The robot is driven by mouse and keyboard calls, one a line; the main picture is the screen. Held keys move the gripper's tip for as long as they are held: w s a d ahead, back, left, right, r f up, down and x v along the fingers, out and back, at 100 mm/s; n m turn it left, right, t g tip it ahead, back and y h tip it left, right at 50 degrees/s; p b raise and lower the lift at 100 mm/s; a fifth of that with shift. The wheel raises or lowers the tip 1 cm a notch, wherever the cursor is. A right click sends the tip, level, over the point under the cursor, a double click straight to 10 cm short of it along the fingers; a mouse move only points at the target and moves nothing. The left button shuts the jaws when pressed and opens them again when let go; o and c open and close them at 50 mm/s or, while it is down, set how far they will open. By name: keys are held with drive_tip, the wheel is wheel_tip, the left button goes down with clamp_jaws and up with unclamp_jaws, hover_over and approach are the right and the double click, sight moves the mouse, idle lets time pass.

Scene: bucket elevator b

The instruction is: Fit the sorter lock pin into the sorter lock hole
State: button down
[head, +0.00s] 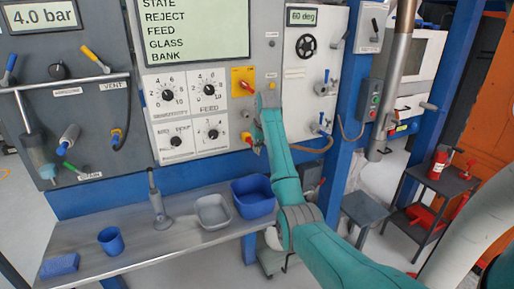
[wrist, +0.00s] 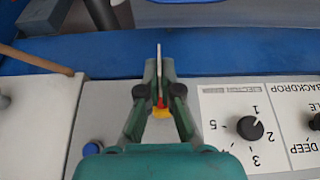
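My gripper (wrist: 159,85) is closed around a thin pin (wrist: 159,60) in the wrist view. The pin has a pale narrow shaft and red and yellow parts between the fingers, and I take it to be the sorter lock pin. In the head view my gripper (head: 255,143) is small and partly hidden by my arm, close to the right edge of the white control panel (head: 190,115). I cannot make out the sorter lock hole in either view, nor whether the pin touches the panel.
A dial (wrist: 250,128) sits right of my gripper and a blue button (wrist: 92,148) left of it. A brown hose (head: 318,146) curves nearby. A blue beam (head: 160,190) and a shelf (head: 150,255) with bins (head: 253,197) lie below.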

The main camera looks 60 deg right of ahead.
drive_tip(key=shift+s+a, duration=0.35)
drive_tip(key=shift+s, duration=0.2)
idle(0.4)
drive_tip(key=shift+s+a, duration=0.45)
drive_tip(key=shift+s, duration=0.3)
drive_tip(key=shift+s+a, duration=0.45)
drive_tip(key=shift+s, duration=0.25)
drive_tip(key=shift+s+a, duration=0.45)
drive_tip(key=shift+s, duration=0.3)
